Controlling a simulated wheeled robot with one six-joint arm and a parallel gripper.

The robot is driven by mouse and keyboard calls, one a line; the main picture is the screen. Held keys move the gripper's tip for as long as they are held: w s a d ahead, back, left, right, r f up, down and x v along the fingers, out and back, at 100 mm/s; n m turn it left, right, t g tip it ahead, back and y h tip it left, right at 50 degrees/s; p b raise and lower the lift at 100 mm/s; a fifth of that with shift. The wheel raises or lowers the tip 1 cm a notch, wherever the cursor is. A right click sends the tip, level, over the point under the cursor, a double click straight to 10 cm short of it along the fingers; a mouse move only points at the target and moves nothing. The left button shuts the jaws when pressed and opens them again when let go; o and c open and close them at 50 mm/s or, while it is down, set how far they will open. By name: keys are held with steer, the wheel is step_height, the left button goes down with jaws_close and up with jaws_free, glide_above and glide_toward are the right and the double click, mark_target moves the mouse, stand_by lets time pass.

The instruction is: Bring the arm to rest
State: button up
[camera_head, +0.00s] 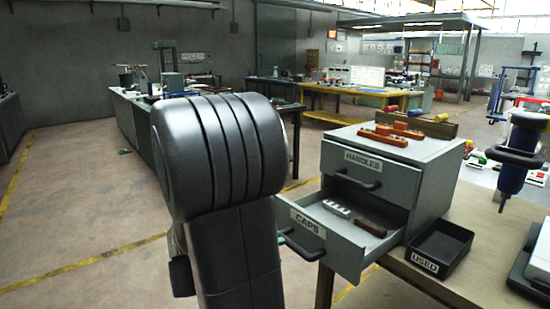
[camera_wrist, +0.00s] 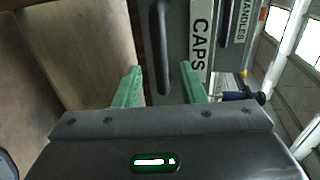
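My gripper (camera_wrist: 160,84) is open in the wrist view. Its two green fingers stand apart, with the black handle (camera_wrist: 161,45) of the CAPS drawer showing between them and clear gaps on both sides. I cannot tell how far the handle is from the fingertips. In the head view my dark arm fills the middle left and hides most of the gripper. The CAPS drawer (camera_head: 322,240) is pulled out; a pale piece and a brown piece lie inside.
The grey cabinet (camera_head: 437,180) stands on a table (camera_head: 490,235), with its HANDLES drawer (camera_head: 365,170) shut above. Orange parts (camera_head: 385,136) lie on top. A black USED tray (camera_head: 440,248) sits at the right. Open floor (camera_head: 80,215) lies left of my arm.

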mark_target(291, 248)
steer(key=shift+x, duration=3.4)
steer(key=shift+s, duration=0.1)
